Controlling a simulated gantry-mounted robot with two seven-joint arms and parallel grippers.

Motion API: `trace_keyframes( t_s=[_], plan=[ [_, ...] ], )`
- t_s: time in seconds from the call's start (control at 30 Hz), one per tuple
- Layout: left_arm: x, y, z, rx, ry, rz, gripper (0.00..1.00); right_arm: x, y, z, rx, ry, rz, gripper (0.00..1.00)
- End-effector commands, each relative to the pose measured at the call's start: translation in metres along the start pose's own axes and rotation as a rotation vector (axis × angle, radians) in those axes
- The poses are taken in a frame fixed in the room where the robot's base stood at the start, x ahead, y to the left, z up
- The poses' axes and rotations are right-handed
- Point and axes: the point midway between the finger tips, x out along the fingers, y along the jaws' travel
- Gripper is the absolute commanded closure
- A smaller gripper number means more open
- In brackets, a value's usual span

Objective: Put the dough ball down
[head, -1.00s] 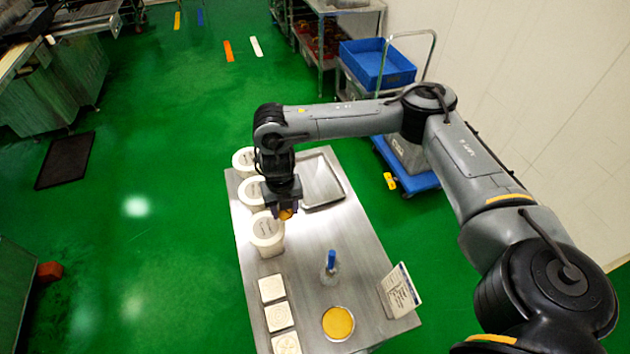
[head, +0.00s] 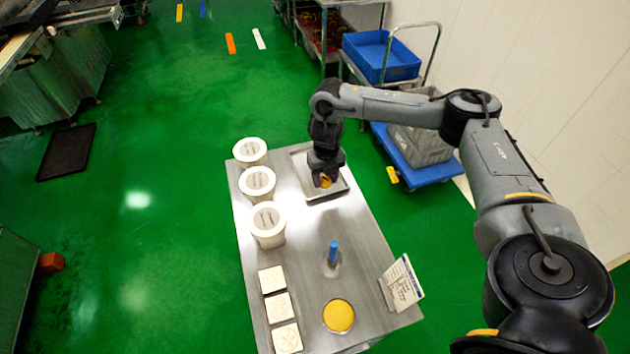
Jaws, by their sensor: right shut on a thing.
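My right gripper (head: 326,181) is shut on a small orange-yellow dough ball (head: 326,182), which shows between the fingertips. It is over the shallow metal tray (head: 298,160) at the far right of the steel table. I cannot tell whether the ball touches the tray floor. The fingers hide part of the ball, and my arm hides part of the tray. My left gripper is not in view.
Several white square blocks (head: 278,307), a yellow disc (head: 339,316), a blue-topped bottle (head: 333,254) and a sign stand (head: 402,284) are nearer. The steel table's middle (head: 305,225) is clear.

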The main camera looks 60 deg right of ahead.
Motion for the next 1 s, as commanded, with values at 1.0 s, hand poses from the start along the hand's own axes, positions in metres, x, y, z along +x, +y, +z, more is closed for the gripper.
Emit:
trace_keyframes(
  t_s=[1.0],
  plan=[
    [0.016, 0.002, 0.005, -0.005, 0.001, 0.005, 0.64, 0.073, 0.012, 0.054, 0.0, 0.0, -0.001, 0.71]
  ],
)
